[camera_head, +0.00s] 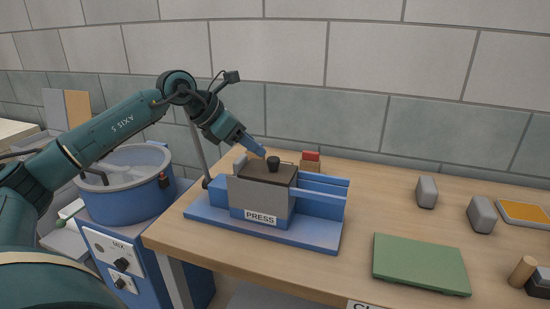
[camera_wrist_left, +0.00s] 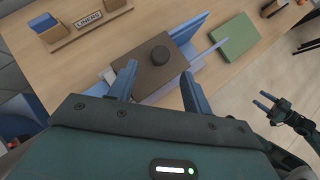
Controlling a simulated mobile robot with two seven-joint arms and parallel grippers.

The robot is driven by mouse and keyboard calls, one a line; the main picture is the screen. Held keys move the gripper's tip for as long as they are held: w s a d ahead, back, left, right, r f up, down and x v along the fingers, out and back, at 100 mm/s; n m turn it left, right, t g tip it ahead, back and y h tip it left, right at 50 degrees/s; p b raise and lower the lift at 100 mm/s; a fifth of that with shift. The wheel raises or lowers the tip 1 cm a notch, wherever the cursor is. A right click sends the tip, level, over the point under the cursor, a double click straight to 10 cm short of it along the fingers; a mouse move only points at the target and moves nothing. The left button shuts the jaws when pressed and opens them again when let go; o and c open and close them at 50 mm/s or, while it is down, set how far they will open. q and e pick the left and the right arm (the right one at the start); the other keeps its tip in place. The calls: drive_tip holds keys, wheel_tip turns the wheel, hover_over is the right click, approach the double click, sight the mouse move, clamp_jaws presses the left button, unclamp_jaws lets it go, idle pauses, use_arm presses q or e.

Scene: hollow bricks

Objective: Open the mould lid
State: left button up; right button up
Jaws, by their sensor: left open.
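The mould is a grey box (camera_head: 246,196) on a blue stand marked PRESS. Its dark brown lid (camera_head: 258,168) lies flat on top, with a round black knob (camera_head: 273,162). The lid (camera_wrist_left: 150,72) and knob (camera_wrist_left: 160,54) also show in the left wrist view. My left gripper (camera_head: 260,153) is just above the lid, behind and left of the knob in the head view. In the wrist view its fingers (camera_wrist_left: 160,68) are spread over the lid with nothing between them. My right gripper (camera_wrist_left: 264,101) shows only in the wrist view, fingers apart and empty, away from the mould.
Blue rails (camera_head: 320,201) extend right from the mould. A green board (camera_head: 420,263) and grey blocks (camera_head: 427,192) lie to the right. A blue mixer drum (camera_head: 122,195) stands left of the table. A LINERS holder (camera_wrist_left: 92,32) shows in the wrist view. Table between rails and blocks is clear.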

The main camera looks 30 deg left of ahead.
sight(273, 159)
use_arm(q)
drive_tip(key=p+x, duration=0.1)
drive_tip(key=x, duration=0.7)
drive_tip(key=shift+d+f, duration=0.1)
clamp_jaws()
idle(0.4)
